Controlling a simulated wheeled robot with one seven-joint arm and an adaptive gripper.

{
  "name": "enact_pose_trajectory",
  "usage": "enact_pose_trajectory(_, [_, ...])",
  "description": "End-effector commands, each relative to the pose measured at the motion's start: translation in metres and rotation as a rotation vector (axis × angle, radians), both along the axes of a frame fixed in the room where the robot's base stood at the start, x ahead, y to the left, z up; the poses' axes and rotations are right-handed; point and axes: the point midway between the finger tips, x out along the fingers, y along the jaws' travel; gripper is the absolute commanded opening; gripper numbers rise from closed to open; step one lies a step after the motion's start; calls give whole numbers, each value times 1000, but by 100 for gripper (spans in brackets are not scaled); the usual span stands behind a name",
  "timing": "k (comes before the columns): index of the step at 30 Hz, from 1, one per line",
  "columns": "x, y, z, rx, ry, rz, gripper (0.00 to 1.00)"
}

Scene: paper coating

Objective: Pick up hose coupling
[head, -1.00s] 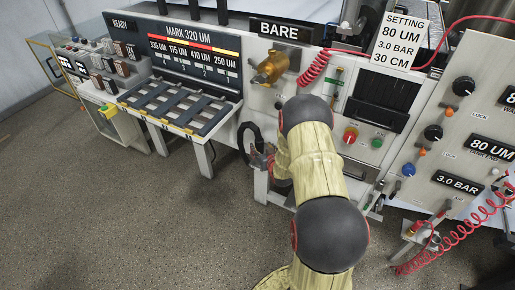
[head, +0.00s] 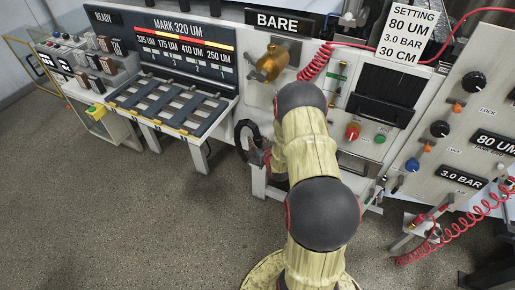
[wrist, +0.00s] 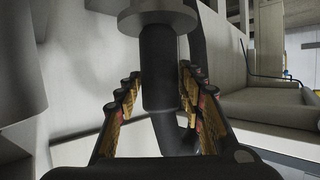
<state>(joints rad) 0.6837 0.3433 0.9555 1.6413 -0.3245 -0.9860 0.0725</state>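The wrist view shows a dark, upright cylindrical piece (wrist: 159,72) under a round grey flange (wrist: 157,17), with a bent dark section below. It looks like the hose coupling, though I cannot be sure. My gripper (wrist: 160,76) has one padded finger on each side of this cylinder, very near it. Whether the pads touch it is unclear. In the head view my gripper (head: 262,157) is partly hidden by my arm, low in front of the machine. A black hose loop (head: 240,133) shows just left of it.
A brass fitting (head: 270,64) sits on the panel above. The slotted rack (head: 170,103) stands left. A red coiled hose (head: 465,238) hangs at the right near knobs and a bracket. White panel walls stand close around the gripper. The floor (head: 110,215) at front left is clear.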

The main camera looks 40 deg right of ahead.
Motion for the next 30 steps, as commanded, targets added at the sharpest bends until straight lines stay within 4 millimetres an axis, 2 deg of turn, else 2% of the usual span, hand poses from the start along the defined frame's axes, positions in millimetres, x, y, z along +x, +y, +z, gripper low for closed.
enact_pose_trajectory(19, [0,0,0,0,0,0,0])
enact_pose_trajectory(30, [1,-1,2,-2,-3,0,0])
